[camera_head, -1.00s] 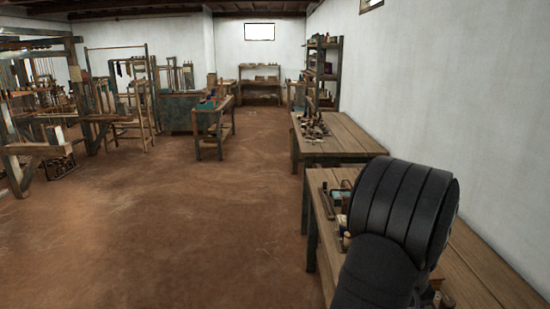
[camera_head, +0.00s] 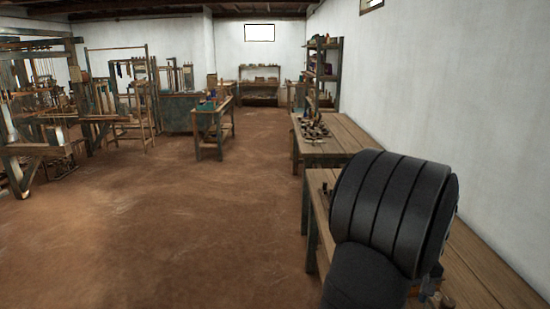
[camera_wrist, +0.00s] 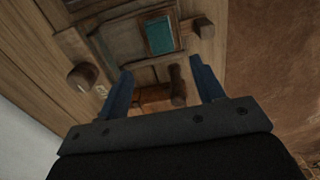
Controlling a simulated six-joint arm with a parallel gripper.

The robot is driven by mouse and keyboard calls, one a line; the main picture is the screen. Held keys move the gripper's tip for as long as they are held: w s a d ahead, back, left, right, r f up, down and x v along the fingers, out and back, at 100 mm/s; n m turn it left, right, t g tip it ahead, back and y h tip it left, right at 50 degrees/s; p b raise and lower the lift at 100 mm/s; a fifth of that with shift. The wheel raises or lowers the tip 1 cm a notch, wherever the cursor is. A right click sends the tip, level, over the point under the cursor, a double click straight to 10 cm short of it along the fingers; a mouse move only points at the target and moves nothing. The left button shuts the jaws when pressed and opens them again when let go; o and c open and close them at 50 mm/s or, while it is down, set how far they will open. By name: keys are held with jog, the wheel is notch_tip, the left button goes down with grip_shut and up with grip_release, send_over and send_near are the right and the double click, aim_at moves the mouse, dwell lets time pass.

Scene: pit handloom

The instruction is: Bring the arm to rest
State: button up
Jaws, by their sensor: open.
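My gripper (camera_wrist: 162,90) shows in the wrist view, its two blue-grey fingers spread apart with nothing held between them. Beyond the fingers lies the near wooden table (camera_wrist: 40,75), with a wooden tray or frame holding a teal block (camera_wrist: 159,35). A dark wooden peg-like piece (camera_wrist: 178,85) shows between the fingers, farther off; I cannot tell how far. In the head view my dark arm covers part of the near table (camera_head: 475,260), and the gripper is hidden there.
A brown cylinder (camera_wrist: 82,76) and another short one (camera_wrist: 204,28) lie on the table. A second table (camera_head: 345,140) with small tools stands behind. A white wall (camera_head: 440,90) bounds the right. Looms (camera_head: 40,120) stand at left. The brown floor (camera_head: 200,220) is open.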

notch_tip(320, 180, down, 11)
jog(key=shift+f, duration=0.15)
notch_tip(320, 180, up, 4)
jog(key=shift+f, duration=0.1)
jog(key=s+d+r, duration=0.4)
jog(key=s+r, duration=0.3)
jog(key=s, duration=0.4)
jog(key=s+a+f, duration=0.1)
jog(key=s+a, duration=0.2)
jog(key=s, duration=0.3)
jog(key=s+a+f, duration=0.1)
jog(key=s+a, duration=0.2)
jog(key=s, duration=0.4)
jog(key=w+f, duration=0.2)
jog(key=w, duration=0.1)
jog(key=w+a+f, duration=0.1)
jog(key=w+f, duration=0.1)
jog(key=w, duration=0.2)
jog(key=w+a+f, duration=0.1)
jog(key=w+f, duration=0.1)
jog(key=w, duration=0.2)
jog(key=shift+a, duration=0.2)
jog(key=shift+w+a+f, duration=0.1)
jog(key=shift+w+f, duration=0.25)
jog(key=shift+f, duration=1.2)
